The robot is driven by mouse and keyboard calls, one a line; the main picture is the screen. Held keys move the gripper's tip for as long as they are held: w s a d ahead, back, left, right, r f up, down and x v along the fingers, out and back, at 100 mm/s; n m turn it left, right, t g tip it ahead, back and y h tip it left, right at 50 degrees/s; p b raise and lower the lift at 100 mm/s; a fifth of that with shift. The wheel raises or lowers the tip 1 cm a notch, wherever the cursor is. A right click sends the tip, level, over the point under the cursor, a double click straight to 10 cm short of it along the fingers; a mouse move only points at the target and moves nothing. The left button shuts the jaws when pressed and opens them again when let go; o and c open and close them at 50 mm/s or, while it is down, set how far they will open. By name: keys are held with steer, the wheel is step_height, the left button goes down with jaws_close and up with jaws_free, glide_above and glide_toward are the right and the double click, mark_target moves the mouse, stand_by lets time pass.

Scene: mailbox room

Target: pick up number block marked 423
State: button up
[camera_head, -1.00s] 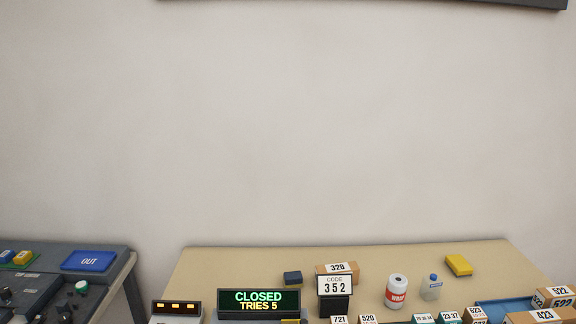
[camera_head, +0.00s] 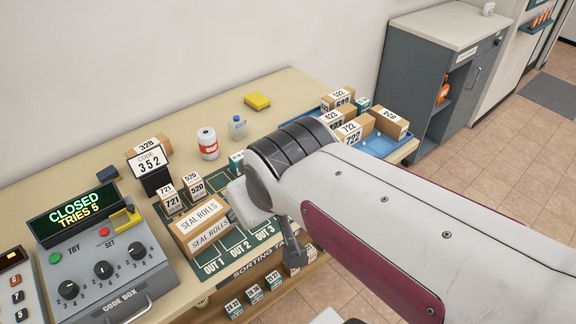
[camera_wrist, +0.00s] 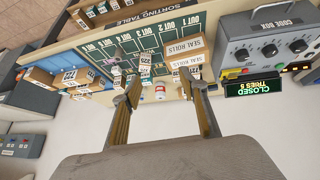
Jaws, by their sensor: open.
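In the head view, a cardboard-brown block with a white label (camera_head: 331,119) stands in the blue tray at the right end of the table. Its number looks like 423, but my arm partly covers it and the first digit is unclear. Blocks marked 522 (camera_head: 341,97) and 722 (camera_head: 353,130) are close beside it. My gripper is open and empty in the wrist view (camera_wrist: 165,76), its two fingers spread above the table near the seal rolls box (camera_wrist: 186,62). In the head view my arm hides most of the gripper.
The blue tray (camera_head: 374,144) also holds a block marked 820 or 828 (camera_head: 391,121). Small blocks 721 (camera_head: 171,200) and 520 (camera_head: 194,186) stand by the seal rolls box. A white roll (camera_head: 208,144) and bottle stand behind.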

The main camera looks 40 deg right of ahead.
steer(key=w+d+f+t+h, duration=0.1)
steer(key=w+d+f, duration=0.2)
steer(key=w+d, duration=0.45)
steer(key=w+d+f+t+h, duration=0.1)
steer(key=w+d+f+h, duration=0.1)
steer(key=w+d, duration=0.55)
steer(key=d+f+t+y, duration=0.1)
steer(key=d+f, duration=0.2)
steer(key=f, duration=0.1)
steer(key=d+f+t+y, duration=0.1)
steer(key=d+f, duration=0.2)
steer(key=f, duration=0.1)
steer(key=d+f+t+y, duration=0.1)
steer(key=d+f+t, duration=0.1)
steer(key=d+f, duration=0.2)
steer(key=shift+w+n, duration=0.2)
steer(key=shift+n, duration=0.1)
steer(key=shift+s+f+t+y, duration=0.6)
steer(key=shift+f, duration=0.15)
steer(key=shift+w, duration=0.1)
steer(key=shift+x, duration=1.2)
steer(key=shift+w+f, duration=0.1)
steer(key=shift+w, duration=0.05)
